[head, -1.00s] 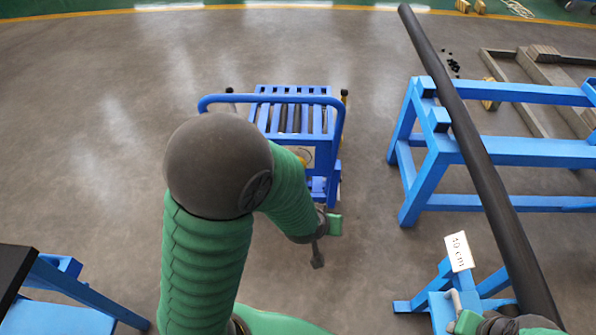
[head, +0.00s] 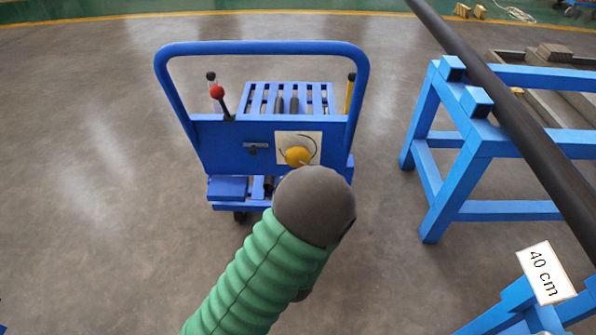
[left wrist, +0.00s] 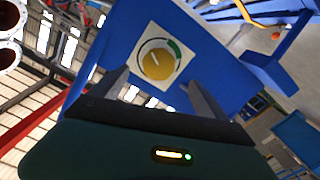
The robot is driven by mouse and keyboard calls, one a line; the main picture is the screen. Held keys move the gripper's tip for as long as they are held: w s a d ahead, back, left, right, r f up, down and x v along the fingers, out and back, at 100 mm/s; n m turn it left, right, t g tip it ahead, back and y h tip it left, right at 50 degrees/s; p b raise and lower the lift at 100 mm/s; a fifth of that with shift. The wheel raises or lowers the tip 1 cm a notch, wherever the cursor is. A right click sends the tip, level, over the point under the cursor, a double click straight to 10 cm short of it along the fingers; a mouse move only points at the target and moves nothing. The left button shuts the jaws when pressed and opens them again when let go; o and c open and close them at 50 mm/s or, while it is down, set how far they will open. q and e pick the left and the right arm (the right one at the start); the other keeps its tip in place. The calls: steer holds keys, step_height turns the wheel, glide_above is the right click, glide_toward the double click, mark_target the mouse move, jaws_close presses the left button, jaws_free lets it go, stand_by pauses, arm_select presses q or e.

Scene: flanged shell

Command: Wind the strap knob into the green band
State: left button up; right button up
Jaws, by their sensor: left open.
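The strap knob (head: 298,156) is a round yellow knob on a white square plate (head: 284,139) on the blue cart's panel. In the left wrist view the knob (left wrist: 157,61) carries a short pale mark, and a dark arc runs around it. The green band (left wrist: 174,47) lies at the arc's upper right; the mark does not appear to point at it. My left gripper (left wrist: 160,92) is open, its two fingers either side of and below the knob in the picture, seemingly short of it. In the head view my own arm hides that gripper. My right gripper is out of view.
The blue cart (head: 222,145) has a tall hoop handle, a red-ball lever (head: 217,92) at left and a yellow lever (head: 349,95) at right. A blue trestle (head: 440,190) with a long dark bar (head: 510,105) stands right. A "40 cm" sign (head: 547,272) is lower right.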

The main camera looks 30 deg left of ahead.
arm_select(q)
steer(key=b+x, duration=0.4)
steer(key=x, duration=0.6)
steer(key=shift+w+a, duration=0.1)
steer(key=shift+w, duration=0.25)
steer(key=shift+w+a, duration=0.25)
steer(key=shift+w, duration=0.1)
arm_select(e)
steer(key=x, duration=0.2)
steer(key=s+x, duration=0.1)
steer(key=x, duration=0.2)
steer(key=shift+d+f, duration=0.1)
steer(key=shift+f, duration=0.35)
arm_select(q)
steer(key=c, duration=1.4)
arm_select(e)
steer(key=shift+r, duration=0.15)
